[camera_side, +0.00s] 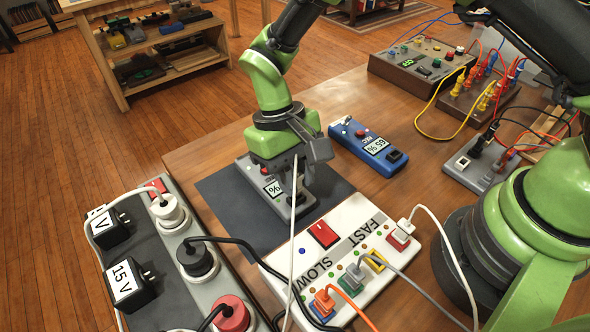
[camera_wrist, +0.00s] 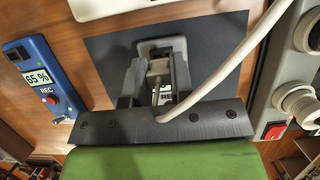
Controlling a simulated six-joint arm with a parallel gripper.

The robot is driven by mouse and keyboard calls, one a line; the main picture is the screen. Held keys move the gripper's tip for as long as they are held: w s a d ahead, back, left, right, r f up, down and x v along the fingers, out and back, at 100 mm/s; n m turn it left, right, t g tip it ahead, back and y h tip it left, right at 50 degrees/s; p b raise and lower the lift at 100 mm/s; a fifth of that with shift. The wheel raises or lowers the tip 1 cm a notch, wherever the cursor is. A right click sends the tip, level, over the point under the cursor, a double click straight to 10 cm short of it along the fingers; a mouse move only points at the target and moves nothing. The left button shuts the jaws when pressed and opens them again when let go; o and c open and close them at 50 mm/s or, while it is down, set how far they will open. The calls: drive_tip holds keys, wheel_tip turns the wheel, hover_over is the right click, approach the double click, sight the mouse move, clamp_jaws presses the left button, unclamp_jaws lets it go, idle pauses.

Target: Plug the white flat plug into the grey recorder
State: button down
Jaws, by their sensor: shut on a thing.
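The grey recorder (camera_side: 257,182) lies on a dark mat (camera_side: 222,192), its display partly visible and its near end behind my gripper. My gripper (camera_side: 298,190) is over that near end, pointing down. In the wrist view my gripper (camera_wrist: 158,68) is shut on the white flat plug (camera_wrist: 158,67), which sits between the two dark fingers. The plug's white cable (camera_wrist: 228,72) curves away to the upper right. The recorder's end (camera_wrist: 160,46) shows just beyond the fingers. The plug's front and the socket are mostly hidden, so I cannot tell whether they are joined.
A blue recorder (camera_side: 369,146) lies beside the mat. A white FAST/SLOW board (camera_side: 341,219) with several plugs stands in front. A grey power strip (camera_side: 209,287) with adapters and round plugs is at left. Wired boxes (camera_side: 422,66) stand behind. The cable hangs across the white board.

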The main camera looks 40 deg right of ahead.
drive_tip(key=shift+f, duration=0.75)
drive_tip(key=c, duration=0.9)
unclamp_jaws()
drive_tip(key=v, duration=1)
